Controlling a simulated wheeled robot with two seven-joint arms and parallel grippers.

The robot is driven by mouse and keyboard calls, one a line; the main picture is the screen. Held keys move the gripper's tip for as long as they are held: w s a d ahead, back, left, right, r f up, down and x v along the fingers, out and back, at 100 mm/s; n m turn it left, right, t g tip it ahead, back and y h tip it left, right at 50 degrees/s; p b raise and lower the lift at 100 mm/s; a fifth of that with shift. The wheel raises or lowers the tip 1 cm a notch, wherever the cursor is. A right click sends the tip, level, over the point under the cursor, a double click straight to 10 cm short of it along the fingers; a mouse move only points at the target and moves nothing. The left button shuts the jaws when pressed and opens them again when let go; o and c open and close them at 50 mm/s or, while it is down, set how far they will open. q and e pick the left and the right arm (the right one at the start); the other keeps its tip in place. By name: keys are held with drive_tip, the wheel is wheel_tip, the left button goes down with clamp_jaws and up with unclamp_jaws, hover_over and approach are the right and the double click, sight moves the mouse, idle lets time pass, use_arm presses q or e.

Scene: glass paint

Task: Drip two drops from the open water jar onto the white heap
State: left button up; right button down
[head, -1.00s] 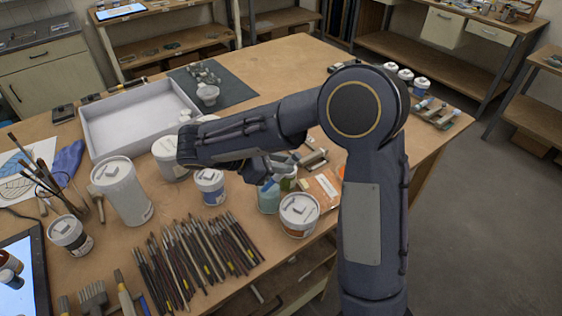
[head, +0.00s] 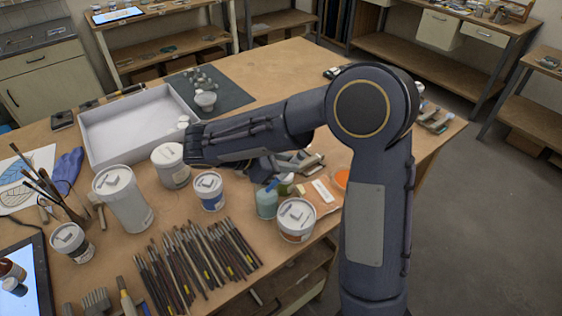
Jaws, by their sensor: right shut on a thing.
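My right arm reaches in from the lower right. Its forearm crosses above the bench and hides most of my right gripper (head: 264,168), of which only a dark part shows below the forearm. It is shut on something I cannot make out. A teal jar (head: 266,205) stands just below it in the picture; I cannot tell for sure whether it is the open water jar. I cannot pick out the white heap with certainty. My left gripper is not in view.
Lidded tubs stand close by: a white and blue one (head: 209,192), a larger one (head: 296,219) and a tall white one (head: 122,198). Many brushes (head: 197,262) lie in front. The bench (head: 290,75) is clear at the back.

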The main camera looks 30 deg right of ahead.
sight(299, 154)
drive_tip(key=shift+s+d+r+p, duration=0.2)
drive_tip(key=shift+d+r+p, duration=0.2)
drive_tip(key=shift+r, duration=0.25)
drive_tip(key=shift+s+d+r+p, duration=0.15)
drive_tip(key=shift+d+r+p, duration=0.25)
drive_tip(key=shift+r, duration=2.45)
drive_tip(key=shift+f, duration=0.15)
